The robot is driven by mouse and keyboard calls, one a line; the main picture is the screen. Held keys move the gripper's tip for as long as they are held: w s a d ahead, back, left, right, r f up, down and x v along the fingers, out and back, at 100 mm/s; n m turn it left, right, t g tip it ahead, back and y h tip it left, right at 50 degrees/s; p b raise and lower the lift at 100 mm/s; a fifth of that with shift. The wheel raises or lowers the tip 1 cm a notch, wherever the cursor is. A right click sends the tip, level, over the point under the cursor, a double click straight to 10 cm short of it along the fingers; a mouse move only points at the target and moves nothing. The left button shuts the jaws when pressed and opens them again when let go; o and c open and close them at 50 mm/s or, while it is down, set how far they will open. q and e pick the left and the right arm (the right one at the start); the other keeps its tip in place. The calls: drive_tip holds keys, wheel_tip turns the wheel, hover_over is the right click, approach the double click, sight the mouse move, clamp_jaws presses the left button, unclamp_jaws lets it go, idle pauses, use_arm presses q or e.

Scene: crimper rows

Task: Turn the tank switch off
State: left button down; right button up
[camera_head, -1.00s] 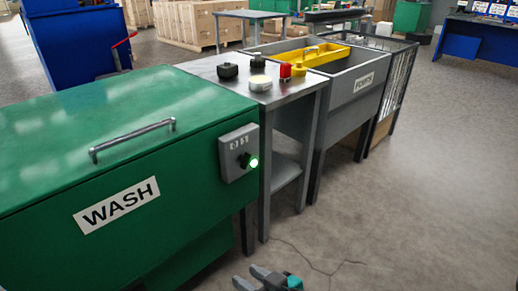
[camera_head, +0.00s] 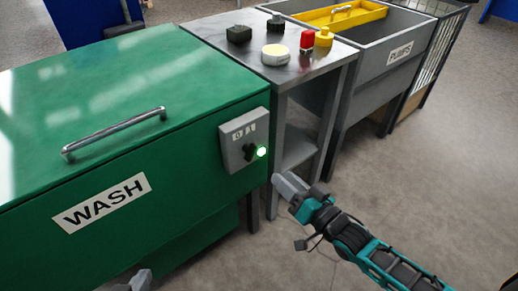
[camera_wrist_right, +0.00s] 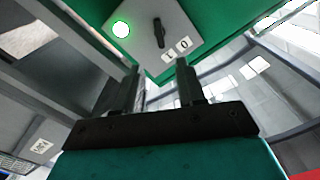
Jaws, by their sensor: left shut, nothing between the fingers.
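The tank switch is a grey box (camera_head: 240,140) on the front of the green WASH tank (camera_head: 190,165), near its right end. It has a black knob (camera_head: 249,152), 0 and 1 labels, and a lit green lamp (camera_head: 262,151). In the right wrist view the knob (camera_wrist_right: 158,32) and the lamp (camera_wrist_right: 121,29) show ahead of the fingers. My right gripper (camera_head: 288,186) is below and right of the switch, apart from it. Its fingers (camera_wrist_right: 158,75) stand apart with nothing between them. My left gripper (camera_head: 138,280) is shut and partly in view at the bottom edge.
A metal table (camera_head: 290,72) beside the tank carries several coloured buttons and black parts. A grey PUMPS bin (camera_head: 385,60) with a yellow tray (camera_head: 345,15) stands beyond it. The tank lid has a metal handle (camera_head: 115,132). The floor at right is clear.

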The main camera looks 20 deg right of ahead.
sight(254, 153)
drive_tip(key=b+x, duration=0.2)
drive_tip(key=x, duration=0.8)
drive_tip(key=shift+w+a+f+b, duration=0.15)
drive_tip(key=shift+w+b, duration=0.15)
drive_tip(key=shift+w+a, duration=0.2)
drive_tip(key=shift+w, duration=0.3)
clamp_jaws()
